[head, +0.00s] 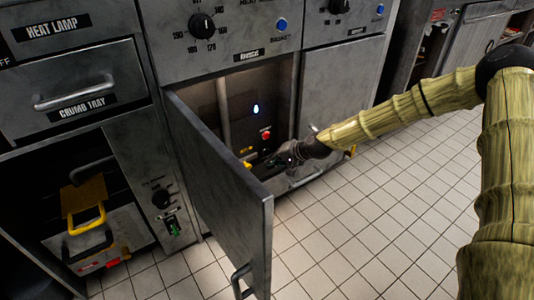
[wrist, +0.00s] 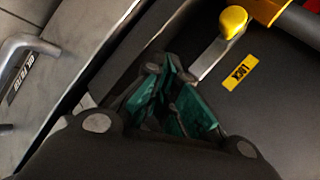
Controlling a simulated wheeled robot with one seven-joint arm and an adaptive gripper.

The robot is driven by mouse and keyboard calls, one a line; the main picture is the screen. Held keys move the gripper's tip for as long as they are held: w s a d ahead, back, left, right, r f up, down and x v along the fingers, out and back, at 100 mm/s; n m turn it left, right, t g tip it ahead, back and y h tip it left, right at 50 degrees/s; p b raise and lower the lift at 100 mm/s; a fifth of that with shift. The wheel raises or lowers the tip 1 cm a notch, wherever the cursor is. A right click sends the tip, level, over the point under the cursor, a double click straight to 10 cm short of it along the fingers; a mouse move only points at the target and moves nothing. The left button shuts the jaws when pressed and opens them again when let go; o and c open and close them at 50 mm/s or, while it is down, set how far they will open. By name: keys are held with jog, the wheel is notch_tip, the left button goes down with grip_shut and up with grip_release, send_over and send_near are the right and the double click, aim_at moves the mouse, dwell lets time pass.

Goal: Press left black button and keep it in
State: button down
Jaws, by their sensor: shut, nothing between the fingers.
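My gripper (head: 272,161) reaches into the open lower cabinet in the head view, low near its floor. In the wrist view my gripper (wrist: 172,75) has its dark fingers with teal pads closed together, with nothing held. Its tips are near a metal lever (wrist: 213,57) with a yellow knob (wrist: 233,21), beside a yellow label (wrist: 240,71). I cannot make out a left black button in either view; the fingers and arm may hide it. I cannot tell whether the tips touch anything.
The open cabinet door (head: 222,185) stands left of my arm. Inside the cabinet are a red button (head: 265,134) and a blue light (head: 256,108). The tiled floor (head: 370,220) is clear.

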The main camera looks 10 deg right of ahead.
jog(key=shift+s+d+p, duration=0.3)
jog(key=shift+s+p, duration=0.1)
jog(key=shift+s, duration=0.4)
jog(key=shift+s+d+p, duration=0.25)
jog(key=shift+s+p, duration=0.1)
jog(key=shift+s, duration=0.4)
jog(key=shift+s+d+p, duration=0.3)
jog(key=shift+s+p, duration=0.1)
jog(key=shift+s, duration=0.4)
